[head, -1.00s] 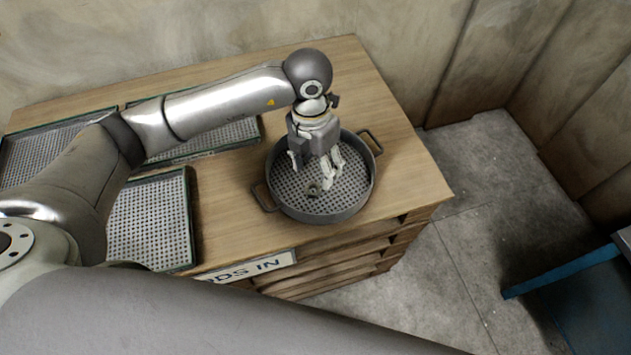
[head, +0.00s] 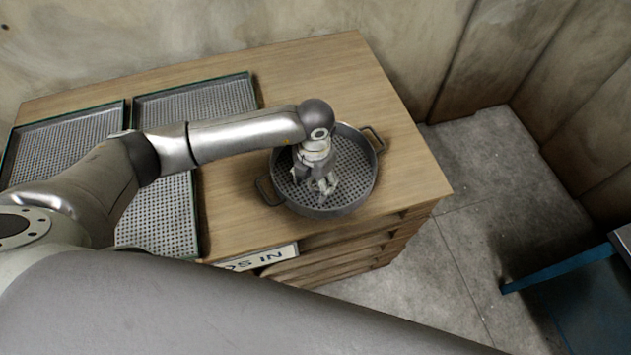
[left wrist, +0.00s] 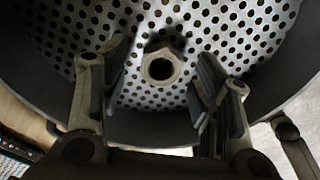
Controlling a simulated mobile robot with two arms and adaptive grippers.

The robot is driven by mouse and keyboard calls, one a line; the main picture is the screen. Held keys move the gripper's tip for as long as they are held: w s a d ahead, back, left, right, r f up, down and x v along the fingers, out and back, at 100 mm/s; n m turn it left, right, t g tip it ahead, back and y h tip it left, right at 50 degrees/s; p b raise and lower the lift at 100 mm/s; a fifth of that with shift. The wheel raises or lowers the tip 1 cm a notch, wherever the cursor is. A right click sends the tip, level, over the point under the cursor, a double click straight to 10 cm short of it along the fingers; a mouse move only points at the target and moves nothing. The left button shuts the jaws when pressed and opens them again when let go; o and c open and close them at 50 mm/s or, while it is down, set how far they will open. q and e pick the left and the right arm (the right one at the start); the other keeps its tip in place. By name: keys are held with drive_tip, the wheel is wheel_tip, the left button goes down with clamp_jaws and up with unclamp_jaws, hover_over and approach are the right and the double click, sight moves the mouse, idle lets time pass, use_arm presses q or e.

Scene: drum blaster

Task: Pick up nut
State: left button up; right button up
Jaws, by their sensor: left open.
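The nut (left wrist: 159,68) lies on the perforated floor of a round two-handled basket, near its wall, in the left wrist view. My left gripper (left wrist: 160,85) is open, with a finger on either side of the nut and a gap to each. The nut is hidden behind the gripper in the head view. There, my left gripper (head: 322,192) points down inside the round basket (head: 352,205). My right gripper is not in the frames.
The basket stands on a wooden cabinet top (head: 310,75) near its right end. Several perforated trays (head: 200,100) lie to the left. A blue piece of furniture (head: 575,270) stands at the lower right. Floor is free right of the cabinet.

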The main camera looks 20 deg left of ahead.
use_arm(q)
drive_tip(key=c, duration=1.1)
drive_tip(key=shift+c, duration=0.2)
drive_tip(key=shift+r, duration=0.1)
